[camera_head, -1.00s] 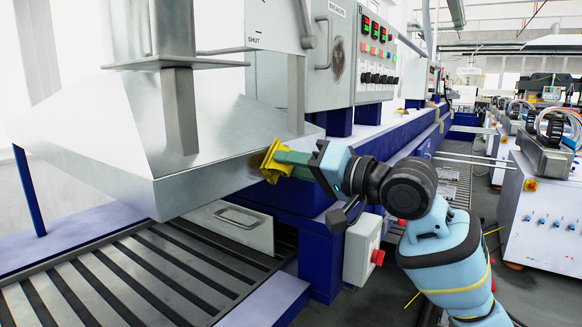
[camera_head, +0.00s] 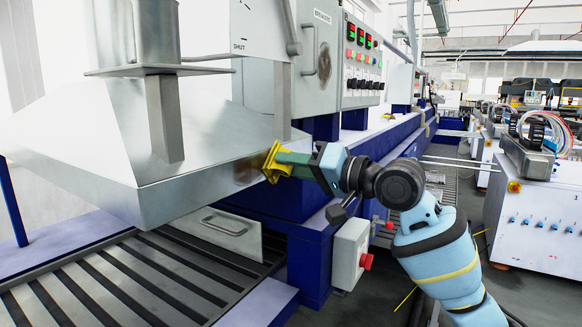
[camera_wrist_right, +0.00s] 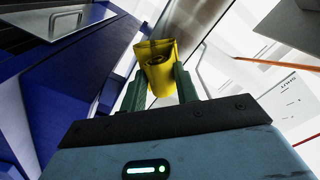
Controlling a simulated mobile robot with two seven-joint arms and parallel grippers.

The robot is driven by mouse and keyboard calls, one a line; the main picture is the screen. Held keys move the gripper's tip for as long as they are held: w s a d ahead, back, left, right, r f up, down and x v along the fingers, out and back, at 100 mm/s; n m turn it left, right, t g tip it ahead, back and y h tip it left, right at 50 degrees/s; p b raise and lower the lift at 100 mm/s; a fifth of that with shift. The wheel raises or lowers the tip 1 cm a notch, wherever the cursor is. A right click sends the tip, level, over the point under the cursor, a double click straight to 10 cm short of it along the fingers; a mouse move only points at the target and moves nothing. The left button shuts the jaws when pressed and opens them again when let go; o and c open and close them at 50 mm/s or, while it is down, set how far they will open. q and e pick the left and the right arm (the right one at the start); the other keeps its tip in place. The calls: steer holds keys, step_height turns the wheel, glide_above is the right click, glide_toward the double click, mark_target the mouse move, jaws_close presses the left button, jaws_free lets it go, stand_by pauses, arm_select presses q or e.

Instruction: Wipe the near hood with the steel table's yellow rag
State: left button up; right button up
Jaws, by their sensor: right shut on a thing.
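The near hood (camera_head: 190,185) is a large shiny steel canopy at the left of the head view, above a slatted conveyor. My right gripper (camera_head: 279,163) is shut on the yellow rag (camera_head: 271,160) at the right end of the hood's lower rim. The rag appears to touch that rim, though exact contact is hard to tell. In the right wrist view the folded rag (camera_wrist_right: 158,66) sits between the green fingers, with steel surface behind it. My left gripper is not in view.
A control box with a red button (camera_head: 350,255) stands below my right wrist. A steel drawer-like panel with a handle (camera_head: 222,228) is under the hood. A control cabinet (camera_head: 362,60) rises behind. An aisle floor (camera_head: 400,300) lies to the right.

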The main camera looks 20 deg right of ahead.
steer(key=shift+w+d, duration=0.7)
steer(key=shift+d, duration=0.25)
steer(key=shift+s+a, duration=0.5)
steer(key=shift+a, duration=0.2)
steer(key=shift+s+a, duration=0.5)
steer(key=shift+a, duration=0.2)
steer(key=shift+s+a, duration=1.1)
steer(key=shift+a, duration=0.25)
steer(key=shift+s+a, duration=0.5)
steer(key=shift+a, duration=0.2)
steer(key=shift+s+a, duration=0.5)
steer(key=shift+a, duration=0.15)
